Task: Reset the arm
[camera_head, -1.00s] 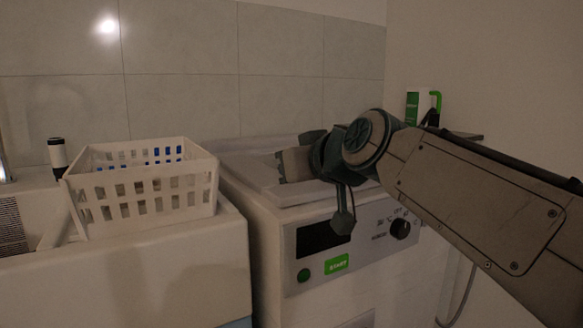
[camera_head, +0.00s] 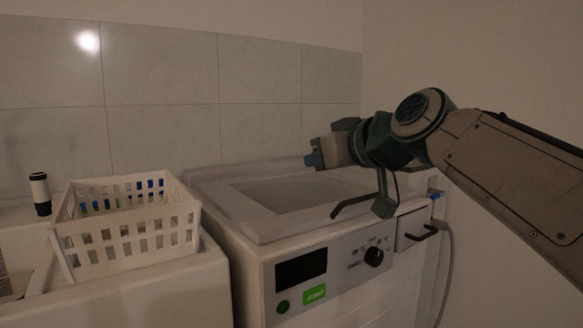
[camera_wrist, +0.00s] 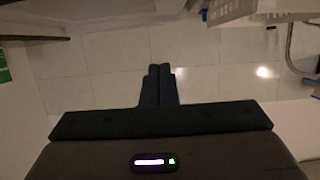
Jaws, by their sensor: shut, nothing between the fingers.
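My gripper (camera_head: 314,158) is in the air above the white washing machine (camera_head: 250,222), pointing left, and touches nothing. In the wrist view its two dark fingers (camera_wrist: 158,86) are together with nothing between them. The arm reaches in from the right side of the head view.
A white slatted basket (camera_head: 128,240) with blue and green things inside stands on the white counter at left. A dark handle (camera_head: 415,238) sticks out at the machine's front right. The tiled wall is behind.

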